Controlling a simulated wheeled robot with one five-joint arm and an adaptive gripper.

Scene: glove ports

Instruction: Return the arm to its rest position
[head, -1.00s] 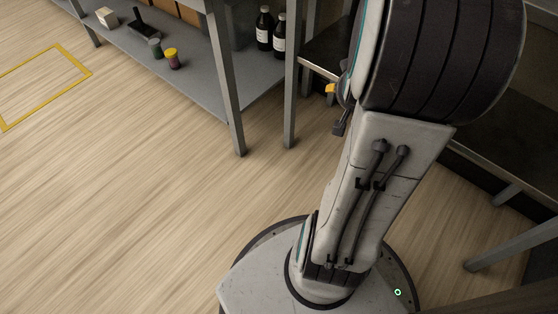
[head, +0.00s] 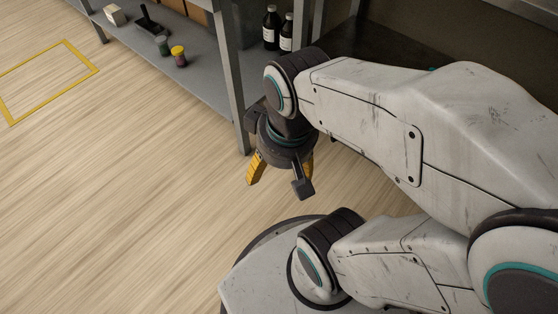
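My gripper (head: 281,171) hangs pointing down at the end of my folded arm, over the wood floor beside a shelf leg. Its yellow fingertips stand apart with nothing seen between them, so it looks open and empty. My white upper arm link reaches in from the right, and my lower link runs above my base. Part of the far fingertip is hidden behind a dark piece of the gripper.
A grey shelf unit (head: 207,85) stands behind, holding two dark bottles (head: 271,30), two small jars (head: 179,56), a black tool (head: 149,24) and a white box (head: 115,14). A yellow floor outline (head: 92,62) lies at left. The left floor is clear.

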